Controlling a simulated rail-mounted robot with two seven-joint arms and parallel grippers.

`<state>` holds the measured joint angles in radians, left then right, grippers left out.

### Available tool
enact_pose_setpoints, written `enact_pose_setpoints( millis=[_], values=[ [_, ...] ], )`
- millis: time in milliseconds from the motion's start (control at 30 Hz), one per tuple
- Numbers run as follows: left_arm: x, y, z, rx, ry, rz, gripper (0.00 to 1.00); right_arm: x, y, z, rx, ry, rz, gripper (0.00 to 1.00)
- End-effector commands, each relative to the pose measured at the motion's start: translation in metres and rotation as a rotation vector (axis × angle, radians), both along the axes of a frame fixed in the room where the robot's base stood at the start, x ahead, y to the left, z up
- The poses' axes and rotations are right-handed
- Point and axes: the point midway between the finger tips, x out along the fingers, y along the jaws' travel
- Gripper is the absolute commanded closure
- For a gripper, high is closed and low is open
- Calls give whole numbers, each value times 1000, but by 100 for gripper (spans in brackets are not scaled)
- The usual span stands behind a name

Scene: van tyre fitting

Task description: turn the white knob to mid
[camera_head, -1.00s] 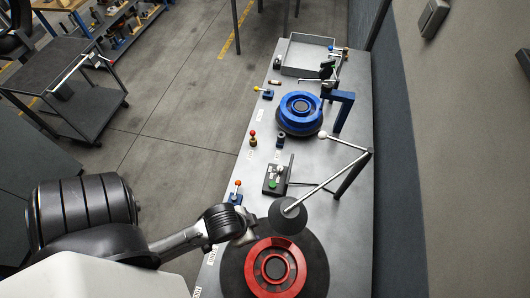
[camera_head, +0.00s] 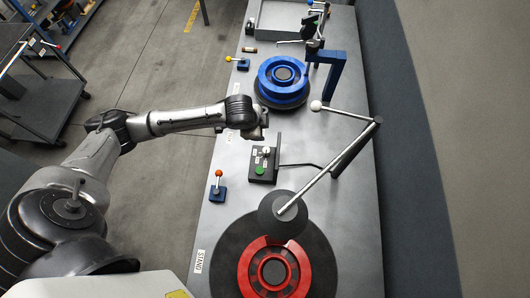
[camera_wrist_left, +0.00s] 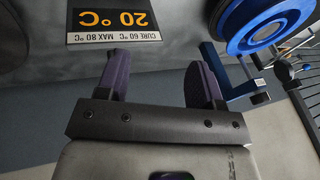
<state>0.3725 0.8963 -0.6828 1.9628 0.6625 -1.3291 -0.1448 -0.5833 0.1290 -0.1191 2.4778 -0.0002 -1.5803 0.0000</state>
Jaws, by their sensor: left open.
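A small dark control box (camera_head: 263,165) sits on the bench in the head view. It carries a white knob (camera_head: 266,151) and a green button (camera_head: 260,171), with small labels beside the knob. My left gripper (camera_head: 263,124) is just beyond the box, above the bench, apart from the knob. In the left wrist view my left gripper (camera_wrist_left: 160,85) is open, with nothing between its purple fingers. The white knob does not show in that view. My right gripper is in neither view.
A blue wheel (camera_head: 267,87) stands beyond the box and a red wheel (camera_head: 249,272) on the near side. A jointed metal arm with a white ball (camera_head: 316,106) rises at the right. An orange-tipped lever (camera_head: 218,186) stands left. A temperature sign (camera_wrist_left: 113,22) shows in the wrist view.

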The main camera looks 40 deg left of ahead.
Motion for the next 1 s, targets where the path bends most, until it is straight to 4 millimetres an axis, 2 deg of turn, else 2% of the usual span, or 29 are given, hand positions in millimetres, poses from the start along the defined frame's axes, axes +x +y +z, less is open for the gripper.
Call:
enact_pose_setpoints(
  millis=[33,100,267,567,667,1000],
  values=[
    [1,19,-18,-13,53,-4,39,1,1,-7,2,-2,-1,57],
    [-2,32,-33,-64,113,-14,39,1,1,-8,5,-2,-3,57],
    [-7,43,-52,-184,174,-38,39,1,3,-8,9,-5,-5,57],
    [-2,32,-65,-287,153,-102,39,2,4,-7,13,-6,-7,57],
    [1,27,-77,-289,153,-105,39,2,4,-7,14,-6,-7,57],
    [15,8,-135,-287,154,-103,39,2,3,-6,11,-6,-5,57]
  ],
)
